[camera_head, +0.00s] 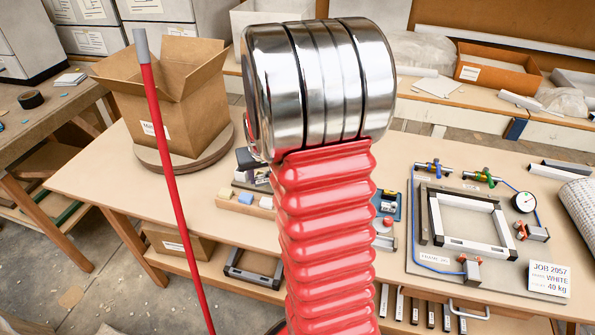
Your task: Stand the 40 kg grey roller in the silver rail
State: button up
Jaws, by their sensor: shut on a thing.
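My red ribbed arm with its silver drum-shaped joint fills the middle of the view. My gripper and whatever is in it are hidden behind the arm. I cannot make out the grey roller. A square frame (467,247) with pale and dark sides lies on a grey board (420,262) at the right of the bench. I cannot tell which of its sides is the silver rail. Small blue and tan pieces sit in a wooden block (243,206), partly hidden by my arm.
A card (549,279) reads JOB 2057, WHITE, 40 kg. A round gauge (524,202), valves and clamps surround the frame. A blue tray (400,207) lies right of my arm. An open carton (190,115) stands at the bench's left. A red pole (170,180) crosses the left foreground.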

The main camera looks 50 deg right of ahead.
jog(key=w+a+n+y, duration=0.1)
jog(key=w+a+n, duration=0.2)
jog(key=a, duration=1.1)
jog(key=w+a+n+y, duration=0.1)
jog(key=w+a+n, duration=0.2)
jog(key=a, duration=1.1)
jog(key=shift+w+a+r+t, duration=0.15)
jog(key=shift+w+a+t, duration=0.15)
jog(key=shift+w, duration=0.75)
jog(key=shift+s, duration=0.1)
